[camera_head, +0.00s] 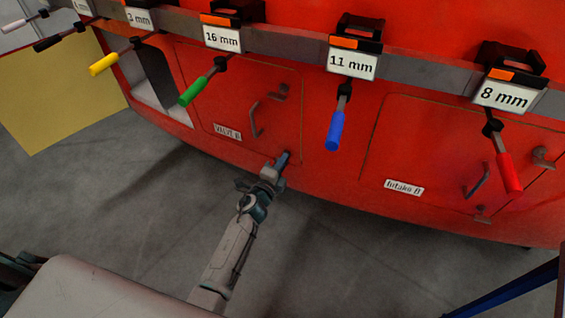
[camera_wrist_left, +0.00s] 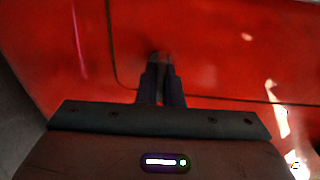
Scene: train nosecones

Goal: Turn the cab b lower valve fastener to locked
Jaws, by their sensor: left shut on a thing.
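The VALVE B hatch panel (camera_head: 215,95) is set in the red train nosecone, with a white "VALVE B" label (camera_head: 227,132) near its lower edge. My left gripper (camera_head: 284,160) reaches up to the panel's lower right corner. In the left wrist view its two fingers (camera_wrist_left: 161,72) are close together, with their tips at the red surface beside a dark panel seam. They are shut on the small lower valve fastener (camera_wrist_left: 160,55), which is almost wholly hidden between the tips. Its turn position cannot be read. My right gripper is not in view.
A grey rail (camera_head: 285,50) crosses above with labelled holders and hanging tools, including a green-handled one (camera_head: 192,91) and a blue-handled one (camera_head: 335,131). A second hatch labelled "Intake B" (camera_head: 404,187) is to the right. The grey floor (camera_head: 110,210) is clear at left.

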